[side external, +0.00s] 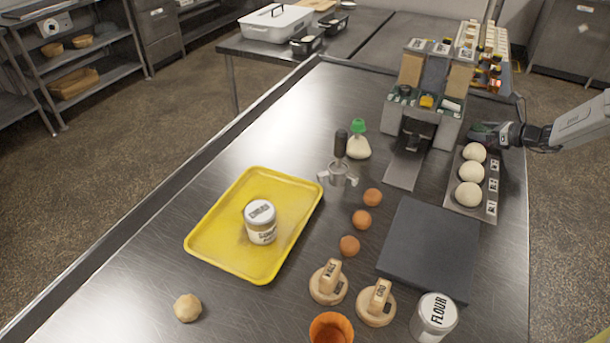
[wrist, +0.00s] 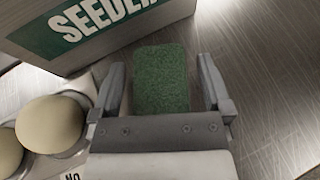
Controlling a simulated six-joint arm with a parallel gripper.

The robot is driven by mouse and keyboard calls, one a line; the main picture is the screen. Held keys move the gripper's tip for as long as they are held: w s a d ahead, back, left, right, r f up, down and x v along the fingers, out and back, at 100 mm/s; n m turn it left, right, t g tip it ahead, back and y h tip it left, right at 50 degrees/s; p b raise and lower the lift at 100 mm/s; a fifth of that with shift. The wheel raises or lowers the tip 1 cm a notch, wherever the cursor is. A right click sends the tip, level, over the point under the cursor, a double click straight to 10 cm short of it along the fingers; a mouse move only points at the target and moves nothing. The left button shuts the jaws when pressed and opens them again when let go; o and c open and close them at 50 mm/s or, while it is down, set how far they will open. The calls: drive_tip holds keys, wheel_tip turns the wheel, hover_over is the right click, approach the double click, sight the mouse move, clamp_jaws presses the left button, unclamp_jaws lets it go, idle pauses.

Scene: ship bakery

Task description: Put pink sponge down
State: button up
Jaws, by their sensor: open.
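No pink sponge shows clearly in either view. A green, rough-textured block like a sponge (wrist: 160,78) sits between the fingers of my gripper (wrist: 161,70) in the wrist view. The fingers are open, with a gap on each side of the block. It appears to rest on the steel table beside the machine marked SEEDER; its underside is hidden. In the side view my gripper (side external: 502,132) is low at the right table edge, behind the row of dough balls, and the block is hard to make out there.
The seeder machine (side external: 426,105) stands just left of my gripper. A tray of white dough balls (side external: 483,207) is close in front. A yellow tray (side external: 206,235) with a jar (side external: 261,222), brown eggs (side external: 361,219), a dark slab (side external: 432,245) and a flour tin (side external: 434,317) lie farther off.

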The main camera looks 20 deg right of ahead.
drive_tip(key=v, duration=1.2)
drive_tip(key=shift+d+r, duration=0.1)
idle(0.4)
